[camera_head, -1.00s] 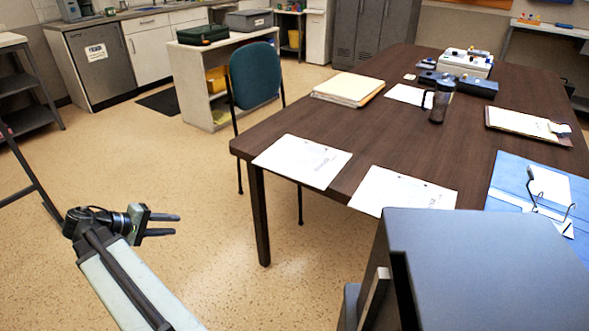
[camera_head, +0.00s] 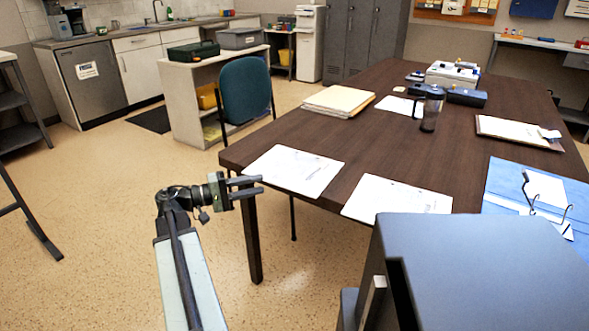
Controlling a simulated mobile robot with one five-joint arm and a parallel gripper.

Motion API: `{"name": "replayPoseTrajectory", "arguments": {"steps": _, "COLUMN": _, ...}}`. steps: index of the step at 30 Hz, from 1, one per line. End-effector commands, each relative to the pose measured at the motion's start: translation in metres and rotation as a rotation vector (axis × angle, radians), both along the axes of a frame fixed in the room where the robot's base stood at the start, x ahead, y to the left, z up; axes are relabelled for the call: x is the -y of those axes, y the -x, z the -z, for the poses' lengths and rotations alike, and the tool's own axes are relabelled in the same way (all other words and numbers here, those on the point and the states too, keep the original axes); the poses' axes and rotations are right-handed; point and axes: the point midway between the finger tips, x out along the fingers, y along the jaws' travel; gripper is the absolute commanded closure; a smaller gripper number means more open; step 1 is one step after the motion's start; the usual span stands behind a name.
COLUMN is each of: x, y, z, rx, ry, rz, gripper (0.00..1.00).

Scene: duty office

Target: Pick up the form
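Two white printed sheets lie flat at the near left side of the dark brown table (camera_head: 330,135). The left sheet (camera_head: 293,170) is at the table's corner, and the right sheet (camera_head: 397,198) is on the near edge. Another white paper (camera_head: 398,105) lies farther back; I cannot tell which one is the form. My gripper (camera_head: 260,186) is open and empty. Its two fingers point right, just left of and below the left sheet in the picture, apart from it as far as I can see.
A folder stack (camera_head: 338,100), a dark bottle (camera_head: 432,108), a clipboard (camera_head: 515,131) and a blue mat (camera_head: 505,180) with a wire stand share the table. A teal chair (camera_head: 246,90) stands at its left side. The floor to the left is open.

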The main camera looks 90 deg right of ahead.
Motion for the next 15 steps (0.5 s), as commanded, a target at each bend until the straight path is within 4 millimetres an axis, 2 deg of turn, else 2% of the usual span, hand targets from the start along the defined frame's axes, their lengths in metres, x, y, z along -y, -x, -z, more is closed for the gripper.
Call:
{"name": "replayPoseTrajectory", "arguments": {"steps": 6, "x": 0.016, "y": 0.033, "z": 0.003, "rx": 0.001, "ry": 0.000, "rz": 0.002, "gripper": 0.70}}
{"name": "replayPoseTrajectory", "arguments": {"steps": 12, "x": 0.017, "y": 0.034, "z": 0.003, "rx": 0.001, "ry": 0.000, "rz": 0.000, "gripper": 0.70}}
{"name": "replayPoseTrajectory", "arguments": {"steps": 14, "x": 0.017, "y": 0.034, "z": 0.003, "rx": 0.001, "ry": 0.000, "rz": 0.000, "gripper": 0.84}}
{"name": "replayPoseTrajectory", "arguments": {"steps": 15, "x": 0.017, "y": 0.034, "z": 0.003, "rx": 0.001, "ry": 0.000, "rz": 0.000, "gripper": 0.95}}
